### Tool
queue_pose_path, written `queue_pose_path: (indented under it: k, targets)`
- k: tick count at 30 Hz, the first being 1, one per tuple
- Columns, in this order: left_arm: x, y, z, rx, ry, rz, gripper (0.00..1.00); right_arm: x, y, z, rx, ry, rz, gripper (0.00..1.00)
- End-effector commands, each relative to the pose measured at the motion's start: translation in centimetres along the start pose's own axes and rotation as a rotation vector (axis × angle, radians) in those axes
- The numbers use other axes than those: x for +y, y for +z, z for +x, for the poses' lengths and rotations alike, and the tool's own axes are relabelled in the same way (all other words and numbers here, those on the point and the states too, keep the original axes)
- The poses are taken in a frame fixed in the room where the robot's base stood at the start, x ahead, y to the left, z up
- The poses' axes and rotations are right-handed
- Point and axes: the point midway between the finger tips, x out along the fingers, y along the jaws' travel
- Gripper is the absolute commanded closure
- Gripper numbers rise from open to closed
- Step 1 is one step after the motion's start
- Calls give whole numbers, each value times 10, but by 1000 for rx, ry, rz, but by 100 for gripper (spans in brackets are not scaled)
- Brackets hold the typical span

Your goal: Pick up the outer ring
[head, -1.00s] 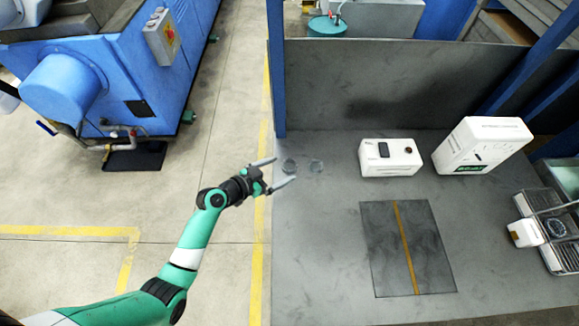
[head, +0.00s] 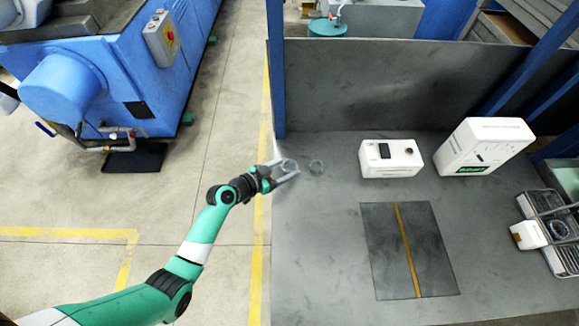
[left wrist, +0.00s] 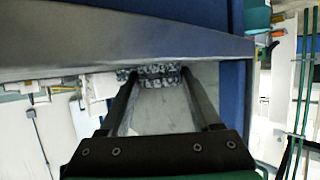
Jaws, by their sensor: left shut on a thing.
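The outer ring (head: 289,165) is a small grey metal ring at the left edge of the grey worktable. My left gripper (head: 287,168) is shut on it, with a finger on either side. In the left wrist view the ring (left wrist: 155,70) shows as a knobbly grey band between the fingertips. I cannot tell whether it still touches the table. My right gripper is out of view.
A white box-shaped device (head: 391,158) and a larger white machine (head: 484,146) stand at the back right. A dark mat (head: 385,250) with an orange stripe lies in front. A metal rack (head: 560,240) is at the right edge. A blue post (head: 276,70) rises behind the gripper.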

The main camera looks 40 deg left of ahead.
Motion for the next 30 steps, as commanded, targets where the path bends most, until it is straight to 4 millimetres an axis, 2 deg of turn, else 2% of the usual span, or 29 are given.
queue_pose_path:
  k: [8,11,15,22,27,30]
  targets:
    - [0,-4,-1,1,0,1,98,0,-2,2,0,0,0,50]
    - [0,-12,-5,2,0,2,98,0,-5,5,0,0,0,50]
    - [0,-35,-14,3,0,2,98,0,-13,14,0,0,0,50]
    - [43,-81,-65,2,3,4,98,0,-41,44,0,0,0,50]
    - [84,-86,-97,-1,5,4,98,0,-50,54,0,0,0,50]
    - [100,-89,-110,0,4,2,98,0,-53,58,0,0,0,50]
